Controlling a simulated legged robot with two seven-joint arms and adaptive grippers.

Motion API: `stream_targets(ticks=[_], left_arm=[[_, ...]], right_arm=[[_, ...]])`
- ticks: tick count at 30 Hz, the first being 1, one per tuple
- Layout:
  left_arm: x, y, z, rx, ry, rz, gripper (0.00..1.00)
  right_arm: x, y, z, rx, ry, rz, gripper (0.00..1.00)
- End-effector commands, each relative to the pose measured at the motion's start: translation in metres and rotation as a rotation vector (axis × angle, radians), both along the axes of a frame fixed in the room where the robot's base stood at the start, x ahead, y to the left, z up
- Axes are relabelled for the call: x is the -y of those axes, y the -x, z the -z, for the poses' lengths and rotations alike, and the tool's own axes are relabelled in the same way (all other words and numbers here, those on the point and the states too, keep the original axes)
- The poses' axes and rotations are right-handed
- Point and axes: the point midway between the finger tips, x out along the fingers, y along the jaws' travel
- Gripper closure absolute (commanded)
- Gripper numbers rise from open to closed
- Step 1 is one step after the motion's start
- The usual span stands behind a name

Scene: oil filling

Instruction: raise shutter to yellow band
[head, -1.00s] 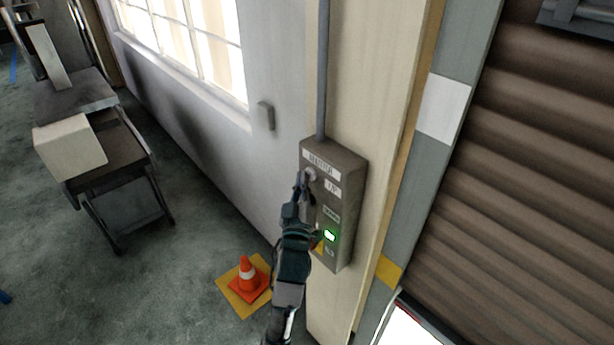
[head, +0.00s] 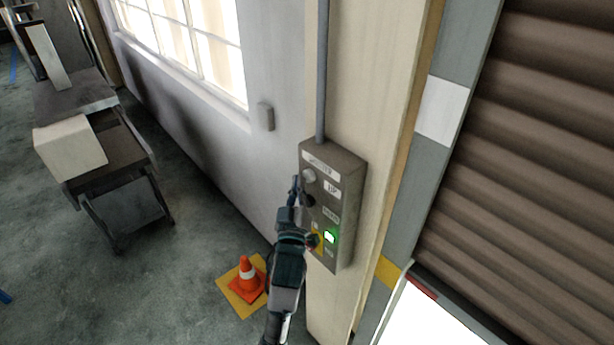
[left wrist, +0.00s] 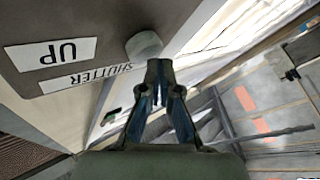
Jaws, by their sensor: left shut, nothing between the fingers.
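The grey control box (head: 340,165) is on the cream post, with a round pale button (head: 309,175) beside its UP label (head: 331,189) and a lit green lamp (head: 330,237). My left gripper (head: 294,184) is shut and empty, just left of and below that button. In the left wrist view the fingertips (left wrist: 159,66) are close to the button (left wrist: 144,46); contact cannot be told there. The brown shutter (head: 530,150) has its red-tipped bottom edge (head: 424,286) roughly beside the yellow band (head: 387,271) on the grey guide rail. My right gripper is out of view.
A bright opening (head: 430,318) shows under the shutter. An orange cone (head: 247,278) stands on a yellow floor patch below the box. A cart (head: 110,165) stands at the left by the window wall. Open floor lies between the cart and the cone.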

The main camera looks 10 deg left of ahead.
Motion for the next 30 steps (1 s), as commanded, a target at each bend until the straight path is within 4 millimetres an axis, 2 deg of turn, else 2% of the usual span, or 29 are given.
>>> stream_targets(ticks=[14,30], left_arm=[[-0.006,0.007,-0.001,0.001,-0.001,-0.001,1.0],[-0.034,0.043,-0.001,0.001,-0.001,-0.001,1.0]], right_arm=[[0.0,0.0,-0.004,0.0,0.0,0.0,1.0],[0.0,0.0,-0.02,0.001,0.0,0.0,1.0]])
